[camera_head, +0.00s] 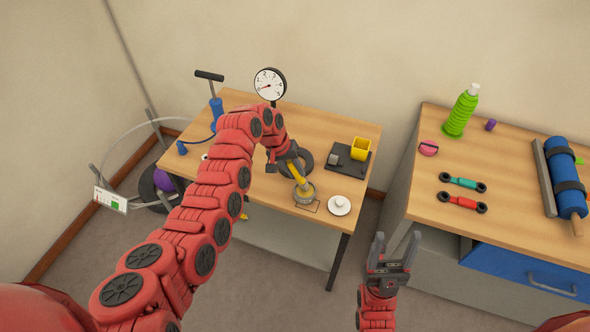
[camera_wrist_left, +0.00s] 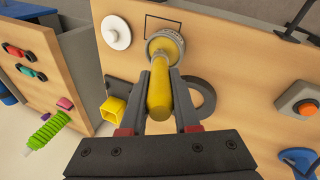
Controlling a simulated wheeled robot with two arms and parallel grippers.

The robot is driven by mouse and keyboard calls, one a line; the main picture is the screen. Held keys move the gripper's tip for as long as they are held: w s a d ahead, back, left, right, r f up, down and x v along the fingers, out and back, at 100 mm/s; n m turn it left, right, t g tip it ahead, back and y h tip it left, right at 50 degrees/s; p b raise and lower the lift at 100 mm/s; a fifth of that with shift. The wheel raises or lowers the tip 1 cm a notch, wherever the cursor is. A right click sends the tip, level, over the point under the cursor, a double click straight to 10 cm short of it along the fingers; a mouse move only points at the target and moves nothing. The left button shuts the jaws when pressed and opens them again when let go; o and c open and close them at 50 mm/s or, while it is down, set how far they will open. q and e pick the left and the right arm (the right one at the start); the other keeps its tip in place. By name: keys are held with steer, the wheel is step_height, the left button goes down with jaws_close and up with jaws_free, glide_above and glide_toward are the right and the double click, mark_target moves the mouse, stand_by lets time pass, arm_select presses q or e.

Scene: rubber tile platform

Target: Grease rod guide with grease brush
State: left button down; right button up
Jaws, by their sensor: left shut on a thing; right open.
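My left gripper (camera_head: 290,164) is shut on the yellow handle of the grease brush (camera_head: 299,176). The handle also shows between the fingers in the left wrist view (camera_wrist_left: 159,95). The brush's far end points down at a round metal tin (camera_head: 305,194) with yellow inside (camera_wrist_left: 167,43). The bristles are hidden, and I cannot tell whether they touch the tin's contents. A white disc with a raised centre (camera_head: 339,205) lies just right of the tin. I cannot tell which part is the rod guide. My right gripper (camera_head: 397,244) is open and empty, in front of the tables.
On the left table are a blue pump (camera_head: 216,108), a gauge (camera_head: 269,84), a black ring (camera_head: 305,163) and a yellow cup (camera_head: 360,148) on a dark plate. The right bench (camera_head: 420,206) holds a green bottle (camera_head: 461,112) and tools. A floor gap separates the tables.

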arm_select(q)
steer(key=shift+s+f+b, duration=0.1)
steer(key=shift+f+b, duration=0.25)
steer(key=shift+f, duration=0.05)
stand_by(1.4)
step_height(320, 180, up, 2)
steer(key=shift+p, duration=0.45)
steer(key=shift+r+p, duration=0.6)
steer(key=shift+r, duration=2)
steer(key=shift+w+a+r, duration=0.2)
steer(key=shift+w+a, duration=0.05)
steer(key=a+r+b, duration=0.3)
steer(key=a+r, duration=0.7)
steer(key=a, duration=0.2)
steer(key=shift+s+a+r+b, duration=0.25)
steer(key=shift+s+a+b, duration=0.05)
steer(key=shift+a+b, duration=0.05)
